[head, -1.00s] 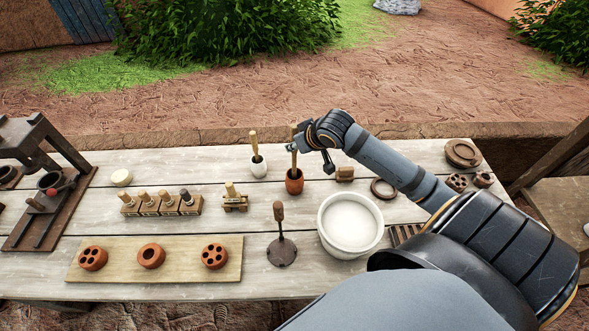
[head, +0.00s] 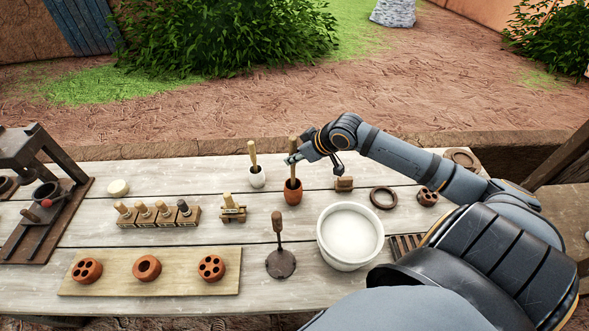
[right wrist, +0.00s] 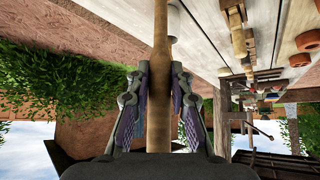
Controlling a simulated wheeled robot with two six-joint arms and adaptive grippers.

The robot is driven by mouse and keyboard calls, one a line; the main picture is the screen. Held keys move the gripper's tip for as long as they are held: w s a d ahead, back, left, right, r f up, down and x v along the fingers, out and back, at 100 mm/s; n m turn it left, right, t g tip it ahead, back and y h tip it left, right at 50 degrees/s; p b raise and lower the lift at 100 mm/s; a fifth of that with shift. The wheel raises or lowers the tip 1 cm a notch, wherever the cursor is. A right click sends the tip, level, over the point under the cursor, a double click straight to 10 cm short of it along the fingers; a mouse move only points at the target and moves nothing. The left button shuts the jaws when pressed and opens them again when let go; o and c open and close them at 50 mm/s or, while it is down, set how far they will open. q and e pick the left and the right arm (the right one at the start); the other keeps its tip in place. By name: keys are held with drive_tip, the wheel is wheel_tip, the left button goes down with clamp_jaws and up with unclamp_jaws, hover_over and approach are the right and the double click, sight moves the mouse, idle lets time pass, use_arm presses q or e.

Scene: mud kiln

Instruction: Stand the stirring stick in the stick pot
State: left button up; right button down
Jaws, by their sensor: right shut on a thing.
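The stirring stick (head: 293,147) is a wooden rod standing nearly upright, its lower end inside the mouth of a terracotta pot (head: 293,196). The end inside the pot is hidden, so I cannot tell whether it touches the bottom. My right gripper (head: 293,159) is shut on the stick above the pot's rim, reaching in from the right. In the right wrist view the stick (right wrist: 158,50) runs between the two fingers (right wrist: 159,100). My left gripper is not in view.
A white pot (head: 257,180) holding another wooden tool stands just left. A large white bowl (head: 350,262) and a dark round-based tool (head: 280,264) stand in front. Bare planks lie between them.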

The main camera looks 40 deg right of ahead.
sight(293, 168)
wheel_tip(293, 168, down, 4)
drive_tip(key=shift+f, duration=0.1)
idle(0.4)
drive_tip(key=shift+f, duration=0.2)
drive_tip(key=c, duration=1.2)
unclamp_jaws()
drive_tip(key=shift+r, duration=0.15)
